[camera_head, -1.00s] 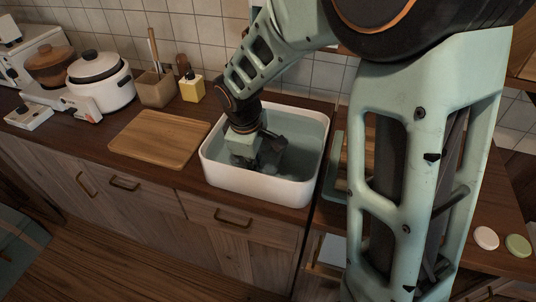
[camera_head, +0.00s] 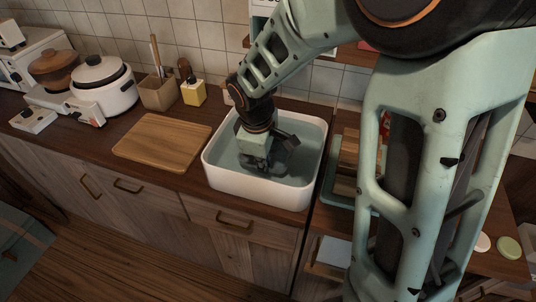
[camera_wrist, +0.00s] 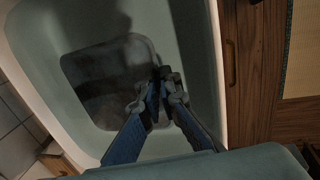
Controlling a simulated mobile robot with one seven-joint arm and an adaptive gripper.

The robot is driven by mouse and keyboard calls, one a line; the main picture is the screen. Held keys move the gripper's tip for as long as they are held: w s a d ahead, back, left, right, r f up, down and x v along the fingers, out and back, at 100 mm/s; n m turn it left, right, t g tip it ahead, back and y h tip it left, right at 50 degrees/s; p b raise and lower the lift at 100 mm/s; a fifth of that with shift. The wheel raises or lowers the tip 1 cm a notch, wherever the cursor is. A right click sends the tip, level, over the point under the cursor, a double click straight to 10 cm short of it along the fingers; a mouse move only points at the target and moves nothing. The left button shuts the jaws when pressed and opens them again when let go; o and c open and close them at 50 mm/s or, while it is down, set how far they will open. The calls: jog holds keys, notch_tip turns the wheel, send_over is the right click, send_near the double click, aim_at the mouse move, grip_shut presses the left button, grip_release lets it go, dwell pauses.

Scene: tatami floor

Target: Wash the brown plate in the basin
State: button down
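The white basin (camera_head: 255,192) is set in the counter and looks filled with greenish water. My gripper (camera_head: 250,166) points down inside it, near the middle in the head view. In the wrist view my gripper's two fingertips (camera_wrist: 165,75) are close together. They are at the right edge of a rounded-square, grey-brown shape with a pale rim (camera_wrist: 108,84). I cannot tell whether this shape is the brown plate or the basin floor. Whether anything is between the fingertips is unclear. No plate shows clearly in the head view.
A wooden cutting board (camera_head: 162,142) lies left of the basin. Behind it stand a utensil holder (camera_head: 158,93) and a yellow bottle (camera_head: 193,93). A white pot (camera_head: 103,85) is farther left. A green-edged tray (camera_head: 338,192) is right of the basin, partly hidden by my arm.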

jog(key=w+p+v, duration=0.1)
jog(key=p+v, duration=0.5)
jog(key=v, duration=0.2)
jog(key=shift+w+d+r+p, duration=0.3)
jog(key=shift+r, duration=0.05)
dwell(1.0)
jog(key=p+v, duration=0.3)
jog(key=v, duration=0.1)
jog(key=shift+w+d, duration=0.1)
jog(key=shift+w, duration=0.3)
